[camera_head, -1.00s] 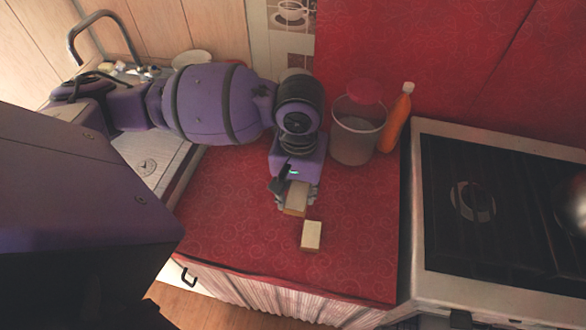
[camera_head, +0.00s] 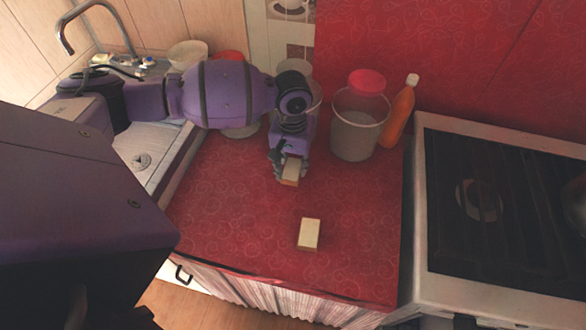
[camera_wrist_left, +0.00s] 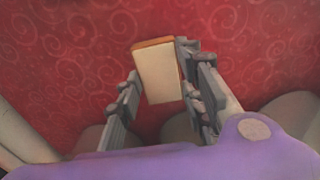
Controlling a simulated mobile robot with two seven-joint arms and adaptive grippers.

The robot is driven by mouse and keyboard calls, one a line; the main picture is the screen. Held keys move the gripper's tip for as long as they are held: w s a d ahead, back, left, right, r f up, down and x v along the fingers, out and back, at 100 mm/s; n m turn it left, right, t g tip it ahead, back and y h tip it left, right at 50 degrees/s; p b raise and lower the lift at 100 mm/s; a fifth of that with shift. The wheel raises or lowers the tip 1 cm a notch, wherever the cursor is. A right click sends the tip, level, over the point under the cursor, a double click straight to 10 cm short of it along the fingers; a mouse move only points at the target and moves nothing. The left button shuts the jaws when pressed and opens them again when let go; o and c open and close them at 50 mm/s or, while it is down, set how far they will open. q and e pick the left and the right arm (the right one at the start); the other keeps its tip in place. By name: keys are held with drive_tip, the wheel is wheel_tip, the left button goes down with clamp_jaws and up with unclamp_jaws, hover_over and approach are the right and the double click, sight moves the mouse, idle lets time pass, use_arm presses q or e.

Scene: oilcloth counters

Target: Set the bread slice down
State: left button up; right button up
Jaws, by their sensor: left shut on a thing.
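My left gripper (camera_head: 289,172) is shut on a bread slice (camera_head: 291,170), a small pale block with a brown crust edge. In the left wrist view the slice (camera_wrist_left: 158,74) shows between the fingers, pale face toward the camera. I cannot tell how far it is above the red counter (camera_head: 232,205). A second, similar pale slice (camera_head: 309,233) lies on the counter nearer the front edge, apart from the gripper. My right gripper is not in view.
A clear bucket (camera_head: 357,126) with a red thing behind it and an orange bottle (camera_head: 398,113) stand at the back right. The stove (camera_head: 481,190) is to the right, the sink (camera_head: 146,154) to the left. The counter's front left is clear.

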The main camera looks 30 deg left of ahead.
use_arm(q)
wheel_tip(320, 180, down, 2)
drive_tip(key=shift+r, duration=0.1)
drive_tip(key=shift+s, duration=0.1)
drive_tip(key=shift+f, duration=0.2)
drive_tip(key=o, duration=0.9)
